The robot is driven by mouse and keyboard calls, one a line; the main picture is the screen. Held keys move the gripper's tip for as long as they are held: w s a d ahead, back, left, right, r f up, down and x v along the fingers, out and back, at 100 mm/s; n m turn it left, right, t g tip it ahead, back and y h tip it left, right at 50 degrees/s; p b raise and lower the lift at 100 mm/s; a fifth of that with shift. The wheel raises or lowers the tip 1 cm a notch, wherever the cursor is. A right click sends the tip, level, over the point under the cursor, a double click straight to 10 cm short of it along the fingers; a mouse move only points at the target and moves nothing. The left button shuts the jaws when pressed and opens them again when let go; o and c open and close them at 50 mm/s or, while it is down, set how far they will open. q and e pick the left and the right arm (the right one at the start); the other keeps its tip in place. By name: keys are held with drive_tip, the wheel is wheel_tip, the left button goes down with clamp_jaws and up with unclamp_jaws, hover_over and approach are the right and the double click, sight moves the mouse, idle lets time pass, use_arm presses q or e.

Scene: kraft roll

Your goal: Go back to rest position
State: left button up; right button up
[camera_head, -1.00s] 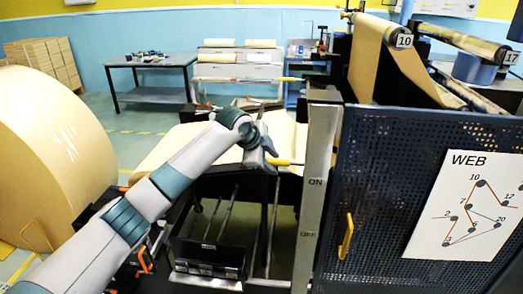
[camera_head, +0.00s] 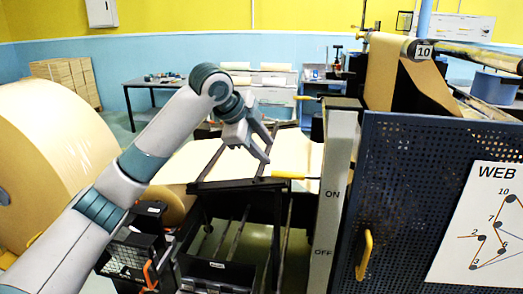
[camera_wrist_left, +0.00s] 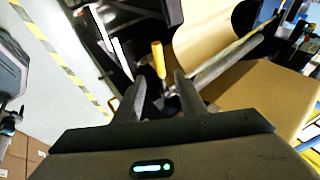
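My left gripper (camera_head: 267,150) is in the middle of the head view, above and left of a yellow handle (camera_head: 290,175). Its two fingers are apart with nothing held between them. In the left wrist view the gripper (camera_wrist_left: 162,98) shows open, and a yellow handle (camera_wrist_left: 158,58) stands beyond the fingertips, apart from them. My left arm reaches in from the lower left, raised over the machine. My right gripper is not in view.
A large kraft roll (camera_head: 55,165) stands at the left. A perforated dark panel (camera_head: 415,190) with a WEB diagram (camera_head: 490,230) and a grey ON/OFF post (camera_head: 335,200) stand at the right. A black frame (camera_head: 235,185) lies under the gripper. A table (camera_head: 140,84) stands behind.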

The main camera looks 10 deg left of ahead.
use_arm(q)
drive_tip(key=shift+s+a+r, duration=0.25)
drive_tip(key=shift+s+r, duration=0.1)
drive_tip(key=shift+r, duration=0.15)
